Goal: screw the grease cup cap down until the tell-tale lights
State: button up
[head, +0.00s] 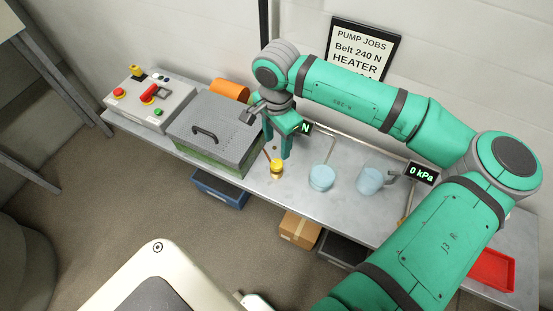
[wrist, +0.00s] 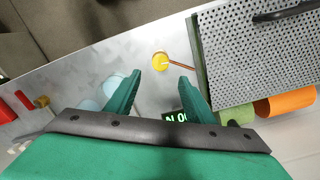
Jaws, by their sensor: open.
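The gripper looks clear of the cap. I cannot make out a tell-tale lamp or whether it is lit.
The perforated guard (head: 212,126) with a black handle stands left of the cap. A control box (head: 150,103) sits at the far left. A "0 kPa" display (head: 420,174) and red tray (head: 491,269) are farther right.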

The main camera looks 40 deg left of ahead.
aim_at(277, 163)
notch_tip(277, 163, down, 10)
jog(key=shift+s+r, duration=0.1)
dwell(0.4)
jog(key=c, duration=1)
jog(key=shift+c, duration=0.2)
jog(key=shift+m, duration=0.3)
